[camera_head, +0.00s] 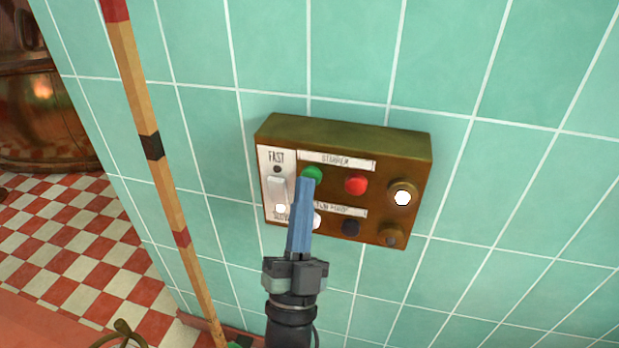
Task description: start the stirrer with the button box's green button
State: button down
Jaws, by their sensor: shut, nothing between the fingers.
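The brass-brown button box (345,134) is mounted on the green tiled wall. Its green button (312,173) sits at the upper left of the button rows, below a label strip that seems to read "STIRRER". A red button (356,185) is to its right. My gripper (305,182) is shut, with its blue fingers together and empty. It points up at the box, and its tips overlap the lower edge of the green button in the view. I cannot tell whether they touch it. The fingers partly hide the lower label and a white button (316,220). The stirrer cannot be made out.
A dark button (350,228), a lit white lamp (402,197) and a FAST switch (277,192) are also on the box. A banded wooden pole (160,170) stands at the left. A copper kettle (40,115) is at the far left. Bare wall surrounds the box.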

jog(key=shift+s+a, duration=0.3)
jog(key=shift+s, duration=0.5)
jog(key=s, duration=0.1)
jog(key=s+a+p, duration=0.1)
jog(key=s, duration=0.1)
jog(key=s+p, duration=0.1)
jog(key=shift+s+a, duration=0.25)
jog(key=shift+s, duration=0.1)
dwell(0.4)
